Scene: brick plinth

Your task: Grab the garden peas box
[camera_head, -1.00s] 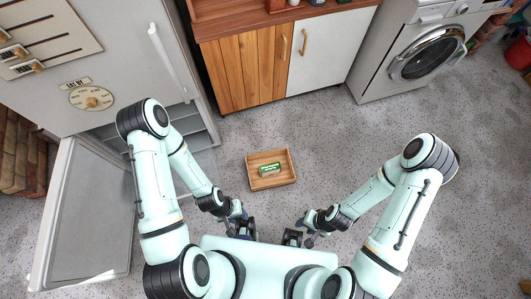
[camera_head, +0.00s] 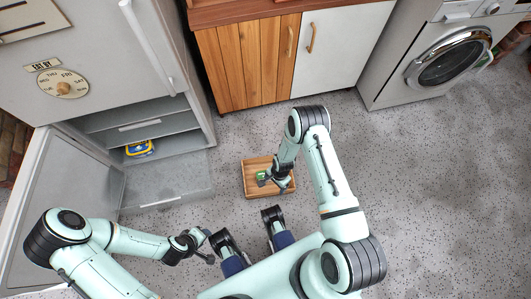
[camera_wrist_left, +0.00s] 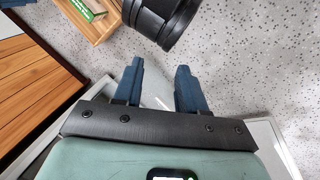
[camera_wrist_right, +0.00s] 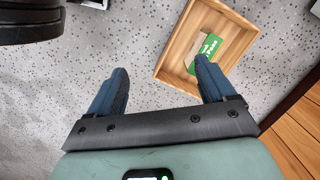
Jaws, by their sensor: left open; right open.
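The garden peas box (camera_wrist_right: 207,51) is a small green and white box lying in a shallow wooden tray (camera_wrist_right: 176,69) on the floor. In the head view the box (camera_head: 261,176) is partly hidden by my right gripper (camera_head: 270,182), which is over the tray (camera_head: 249,188). In the right wrist view my right gripper (camera_wrist_right: 160,88) is open and empty, with its right finger overlapping the box's lower edge. My left gripper (camera_wrist_left: 160,82) is open and empty. It is in the head view (camera_head: 208,244), left of and nearer than the tray. The left wrist view shows the box (camera_wrist_left: 88,10) at its top edge.
An open fridge (camera_head: 150,110) stands at the left, its door (camera_head: 75,190) swung out, with a blue and yellow item (camera_head: 139,149) inside. A wooden cabinet (camera_head: 245,62) and a washing machine (camera_head: 430,60) line the back. The floor at the right (camera_head: 440,190) is clear.

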